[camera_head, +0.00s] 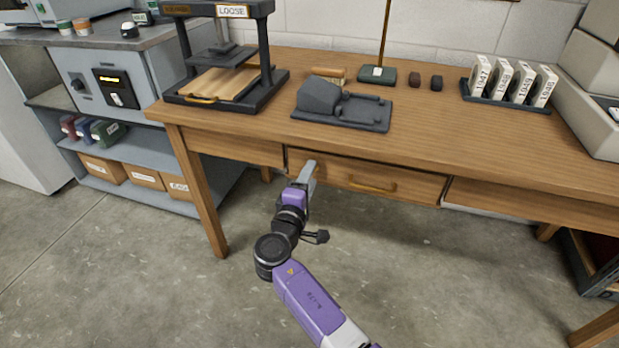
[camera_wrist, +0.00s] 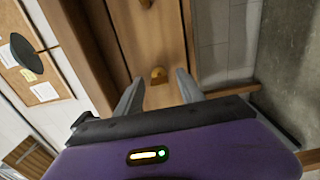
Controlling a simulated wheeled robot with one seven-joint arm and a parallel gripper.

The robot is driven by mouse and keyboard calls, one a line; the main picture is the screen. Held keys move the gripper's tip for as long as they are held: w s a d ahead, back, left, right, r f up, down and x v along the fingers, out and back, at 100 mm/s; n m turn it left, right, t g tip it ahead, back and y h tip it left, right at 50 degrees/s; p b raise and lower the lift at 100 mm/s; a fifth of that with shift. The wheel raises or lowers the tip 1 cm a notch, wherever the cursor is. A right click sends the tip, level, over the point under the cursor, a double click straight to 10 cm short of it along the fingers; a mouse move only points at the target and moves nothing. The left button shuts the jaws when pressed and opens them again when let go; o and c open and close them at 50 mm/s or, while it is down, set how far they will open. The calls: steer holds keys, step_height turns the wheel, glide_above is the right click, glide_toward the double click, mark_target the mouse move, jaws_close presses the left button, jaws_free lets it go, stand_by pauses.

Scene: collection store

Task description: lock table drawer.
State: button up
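The wooden table drawer (camera_head: 410,184) is in the front of the table, with a brass handle (camera_head: 372,185). It looks shut or nearly shut; I cannot tell whether it stands slightly proud. My gripper (camera_head: 310,170) is at the left part of the drawer front. In the wrist view, my gripper (camera_wrist: 160,77) has its two grey fingers apart, with a small brass piece (camera_wrist: 158,74) on the drawer front (camera_wrist: 157,45) in line with the gap. It may be the lock or its key. I cannot tell whether a finger touches it. In the head view my gripper hides it.
The wooden table (camera_head: 440,132) bears a dark press (camera_head: 225,85) at left, a grey device (camera_head: 345,105) and a rack (camera_head: 505,98) of numbered blocks. A grey shelf unit (camera_head: 130,150) stands at left. The floor before the table is clear apart from my arm.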

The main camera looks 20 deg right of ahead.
steer(key=p+v, duration=0.1)
steer(key=v, duration=0.7)
steer(key=shift+p, duration=0.35)
